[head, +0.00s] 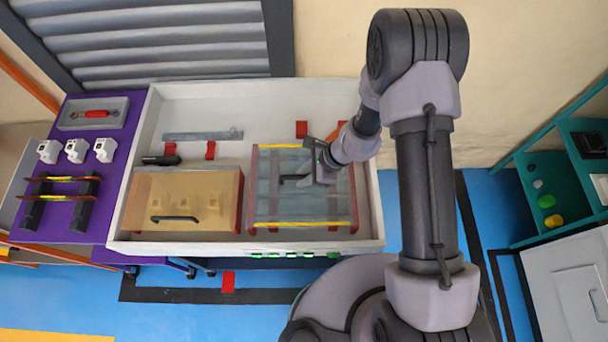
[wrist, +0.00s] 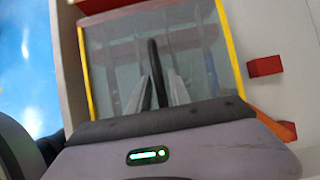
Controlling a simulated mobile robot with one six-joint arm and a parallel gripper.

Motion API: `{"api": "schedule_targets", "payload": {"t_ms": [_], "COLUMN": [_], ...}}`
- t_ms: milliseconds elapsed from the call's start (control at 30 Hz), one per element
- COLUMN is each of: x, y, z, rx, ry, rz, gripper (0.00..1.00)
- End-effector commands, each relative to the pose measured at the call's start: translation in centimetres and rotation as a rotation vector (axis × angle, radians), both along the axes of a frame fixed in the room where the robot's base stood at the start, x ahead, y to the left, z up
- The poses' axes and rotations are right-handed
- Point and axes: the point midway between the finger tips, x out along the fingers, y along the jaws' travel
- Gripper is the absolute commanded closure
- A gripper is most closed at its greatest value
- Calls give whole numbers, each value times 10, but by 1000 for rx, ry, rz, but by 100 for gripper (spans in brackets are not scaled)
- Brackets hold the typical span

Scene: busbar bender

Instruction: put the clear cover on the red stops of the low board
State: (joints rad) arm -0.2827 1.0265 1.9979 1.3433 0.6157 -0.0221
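The clear cover (head: 290,207) is a see-through panel with yellow front and back edges and reddish sides. It lies over the right half of the low white board (head: 120,232). My gripper (head: 322,178) is at its dark handle. One red stop (wrist: 265,66) shows beside the cover in the wrist view. Whether the cover touches the board is unclear.
A tan cover (head: 185,190) with a black handle lies on the board's left half. Red blocks (head: 210,150) and a grey bar (head: 200,135) lie behind it. A purple table (head: 90,222) with tools stands left. Teal shelves (head: 530,190) stand right.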

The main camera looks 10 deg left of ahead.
Motion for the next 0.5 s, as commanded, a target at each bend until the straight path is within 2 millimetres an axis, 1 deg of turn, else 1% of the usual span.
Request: {"api": "schedule_targets", "payload": {"t_ms": [333, 433, 467, 500], "x": [0, 2, 3, 4], "y": [0, -4, -8, -14], "z": [2, 14, 20, 31], "rx": [0, 1, 1, 1], "ry": [0, -2, -3, -4], "rz": [0, -2, -1, -1], "gripper": [66, 66, 66, 66]}}
